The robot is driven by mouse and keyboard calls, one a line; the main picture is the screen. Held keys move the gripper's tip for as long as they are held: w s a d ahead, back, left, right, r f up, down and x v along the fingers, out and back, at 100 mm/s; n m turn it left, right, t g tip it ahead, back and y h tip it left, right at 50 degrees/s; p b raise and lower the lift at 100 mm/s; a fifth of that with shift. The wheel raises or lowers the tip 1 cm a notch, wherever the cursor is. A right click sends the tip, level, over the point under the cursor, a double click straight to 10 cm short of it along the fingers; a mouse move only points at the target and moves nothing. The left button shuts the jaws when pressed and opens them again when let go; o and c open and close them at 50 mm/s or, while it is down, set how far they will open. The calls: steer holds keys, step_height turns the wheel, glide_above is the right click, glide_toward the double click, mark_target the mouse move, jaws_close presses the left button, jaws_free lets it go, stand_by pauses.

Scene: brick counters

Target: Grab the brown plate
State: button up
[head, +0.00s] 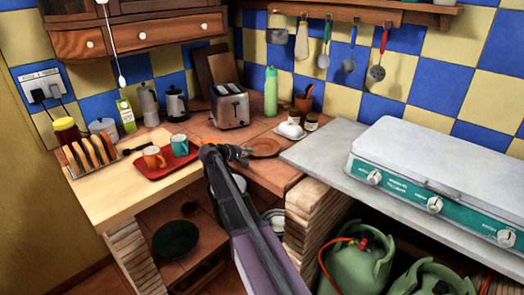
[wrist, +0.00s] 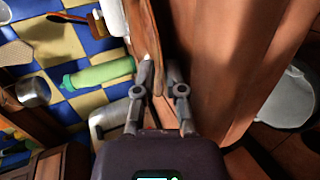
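The brown plate (head: 264,147) lies flat on the tiled counter, close to the corner beside the grey worktop. My gripper (head: 246,153) is at the plate's left edge. In the wrist view the plate (wrist: 146,30) shows nearly edge-on, and its near rim reaches between the two fingertips of my gripper (wrist: 160,70). The fingers stand apart, with a gap around the rim; I cannot tell whether either one touches it. My arm hides part of the counter in front of the plate.
A red tray (head: 158,172) with two mugs lies left of my gripper. A toaster (head: 230,107), a green bottle (head: 270,92) and a white butter dish (head: 290,129) stand behind. The grey worktop (head: 312,150) with a stove (head: 440,180) is on the right.

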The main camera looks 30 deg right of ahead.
stand_by(0.3)
jaws_close()
steer(key=shift+r, duration=0.15)
step_height(320, 180, up, 4)
steer(key=p, duration=0.4)
steer(key=shift+f, duration=0.25)
steer(key=s+a+r+p, duration=0.1)
steer(key=s, duration=1.5)
steer(key=shift+a, duration=0.35)
